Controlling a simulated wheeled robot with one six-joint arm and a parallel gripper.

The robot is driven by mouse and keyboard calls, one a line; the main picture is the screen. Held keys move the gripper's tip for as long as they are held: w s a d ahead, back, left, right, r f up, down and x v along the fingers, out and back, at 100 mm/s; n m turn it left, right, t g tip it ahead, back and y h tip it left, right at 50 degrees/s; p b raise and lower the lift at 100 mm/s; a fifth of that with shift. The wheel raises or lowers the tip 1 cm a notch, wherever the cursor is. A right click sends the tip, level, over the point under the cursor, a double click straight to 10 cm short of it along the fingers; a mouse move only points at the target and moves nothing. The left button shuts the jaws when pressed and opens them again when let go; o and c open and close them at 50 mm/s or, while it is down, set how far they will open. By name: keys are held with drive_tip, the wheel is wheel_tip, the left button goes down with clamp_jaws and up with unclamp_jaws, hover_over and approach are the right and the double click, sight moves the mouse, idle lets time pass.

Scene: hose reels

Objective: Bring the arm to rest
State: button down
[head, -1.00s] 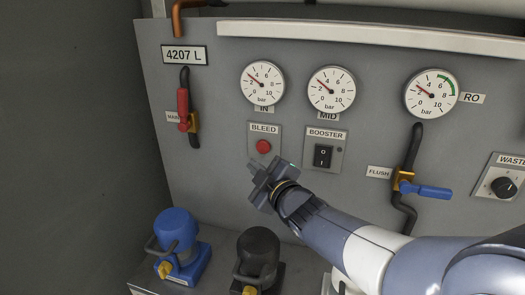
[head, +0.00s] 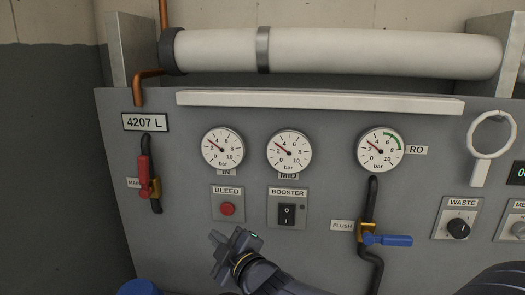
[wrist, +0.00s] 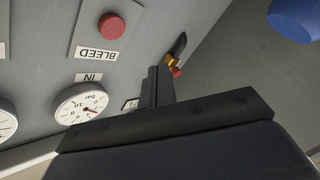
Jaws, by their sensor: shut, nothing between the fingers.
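My gripper (head: 218,243) is just below the red BLEED button (head: 227,209) in the head view, apart from it in the picture. Its fingers are together and hold nothing. In the wrist view the closed fingers (wrist: 155,87) stand up from the dark gripper body, and the BLEED button (wrist: 111,26) shows at the upper left. My forearm runs off the bottom edge of the head view, so most of the arm is hidden.
The grey panel carries several gauges, a black BOOSTER switch (head: 286,214), a red-handled valve (head: 144,169) at left, a blue FLUSH handle (head: 388,240) and a WASTE knob (head: 458,229). A white pipe (head: 350,52) runs above. A blue object (head: 138,288) shows at bottom left.

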drive_tip(key=shift+s+a, duration=0.1)
drive_tip(key=shift+s, duration=0.75)
drive_tip(key=w, duration=0.3)
drive_tip(key=w+b, duration=0.1)
drive_tip(key=w, duration=0.1)
drive_tip(key=shift+d+f, duration=0.2)
drive_tip(key=shift+d, duration=0.15)
